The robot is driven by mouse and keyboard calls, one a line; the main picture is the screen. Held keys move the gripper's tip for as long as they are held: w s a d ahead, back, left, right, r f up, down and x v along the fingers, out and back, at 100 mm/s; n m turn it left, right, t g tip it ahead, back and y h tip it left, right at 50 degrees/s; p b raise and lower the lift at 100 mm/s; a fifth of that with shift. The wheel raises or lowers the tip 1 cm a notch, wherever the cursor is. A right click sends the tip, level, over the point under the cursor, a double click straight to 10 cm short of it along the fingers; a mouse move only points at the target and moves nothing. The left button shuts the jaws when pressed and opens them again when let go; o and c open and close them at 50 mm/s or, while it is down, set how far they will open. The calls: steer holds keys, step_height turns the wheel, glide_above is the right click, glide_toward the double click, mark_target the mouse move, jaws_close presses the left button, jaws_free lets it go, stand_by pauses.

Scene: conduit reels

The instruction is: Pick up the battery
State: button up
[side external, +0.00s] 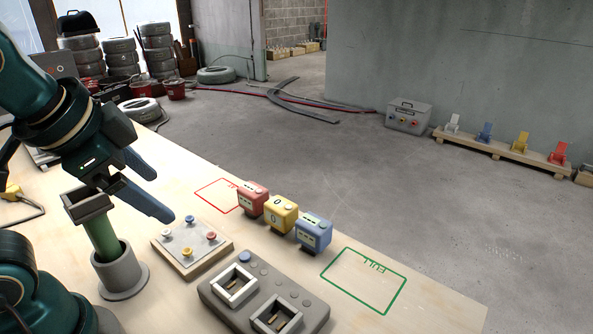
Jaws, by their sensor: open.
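Three small box-shaped blocks look like batteries: one red (252,199), one yellow (282,214) and one blue (314,233). They stand upright in a row on the wooden table (440,308), each with a small panel on its face. I cannot tell which one the task means. My gripper (163,198) is open and empty, its two fingers apart. It is to the left of the row, above the table, near a button board. It touches none of the blocks.
A green post with a square grey top (88,205) stands in a round grey holder (123,279) beside my gripper. A button board (170,256) and a grey two-socket unit (212,297) lie in front. Red (208,184) and green "FULL" (338,291) outlines are bare.

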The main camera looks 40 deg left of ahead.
steer(key=w+a+m+t+y, duration=0.25)
steer(key=w+m, duration=0.55)
steer(key=m, duration=0.6)
steer(key=w+d+r+m+t+h, duration=0.1)
steer(key=w+d+m+t+h, duration=0.5)
steer(key=d+m, duration=0.8)
steer(key=m+y, duration=0.2)
steer(key=m, duration=0.2)
glide_toward(323, 229)
steer(key=w+a+f, duration=0.1)
steer(key=w+a+f+g, duration=0.1)
steer(key=shift+a+f, duration=0.1)
steer(key=shift+a, duration=0.25)
steer(key=shift+w+f, duration=0.2)
steer(key=shift+f, duration=0.2)
steer(key=x, duration=1.1)
steer(key=shift+w+d, duration=0.1)
steer(key=shift+w, duration=0.25)
